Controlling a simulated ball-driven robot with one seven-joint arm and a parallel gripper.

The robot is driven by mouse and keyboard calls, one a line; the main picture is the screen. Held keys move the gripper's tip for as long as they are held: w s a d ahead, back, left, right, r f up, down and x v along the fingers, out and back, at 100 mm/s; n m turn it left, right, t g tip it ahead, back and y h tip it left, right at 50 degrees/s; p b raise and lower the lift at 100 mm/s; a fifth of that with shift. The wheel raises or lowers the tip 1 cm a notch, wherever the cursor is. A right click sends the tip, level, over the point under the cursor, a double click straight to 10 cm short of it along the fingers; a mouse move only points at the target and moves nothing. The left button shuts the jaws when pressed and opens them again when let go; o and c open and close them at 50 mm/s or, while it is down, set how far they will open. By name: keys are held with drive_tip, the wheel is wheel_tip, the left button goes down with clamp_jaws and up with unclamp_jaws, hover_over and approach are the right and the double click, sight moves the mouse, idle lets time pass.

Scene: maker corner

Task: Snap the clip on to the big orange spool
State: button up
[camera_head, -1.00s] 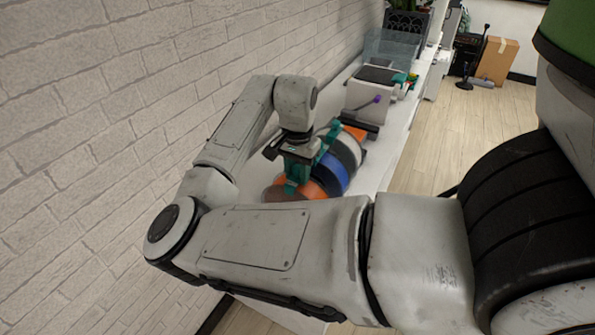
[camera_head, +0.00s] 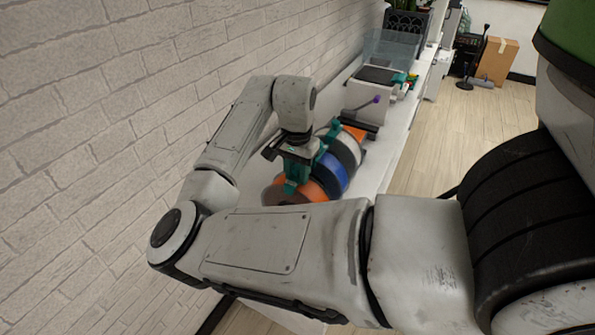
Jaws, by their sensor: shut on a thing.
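My gripper (camera_head: 292,184) has teal fingers and points down at the near end of a row of spools on the bench. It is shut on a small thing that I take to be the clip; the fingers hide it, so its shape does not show. The big orange spool (camera_head: 315,191) stands just beside and below the fingertips, partly behind my arm. I cannot tell whether the clip touches its rim.
A blue spool (camera_head: 330,173) and a white spool (camera_head: 346,152) stand behind the orange one. A teal upright (camera_head: 330,136) rises beside the row. A white machine (camera_head: 368,100) stands farther back on the bench (camera_head: 397,138). A brick wall is at left.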

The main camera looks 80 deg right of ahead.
drive_tip(key=shift+s+a+f, duration=0.1)
drive_tip(key=shift+f, duration=0.85)
drive_tip(key=o, duration=1.1)
drive_tip(key=shift+c, duration=0.4)
drive_tip(key=o, duration=0.4)
drive_tip(key=shift+o, duration=0.2)
drive_tip(key=shift+r+p, duration=1.35)
drive_tip(key=shift+r, duration=0.1)
drive_tip(key=shift+r+p, duration=1.8)
drive_tip(key=shift+r, duration=0.6)
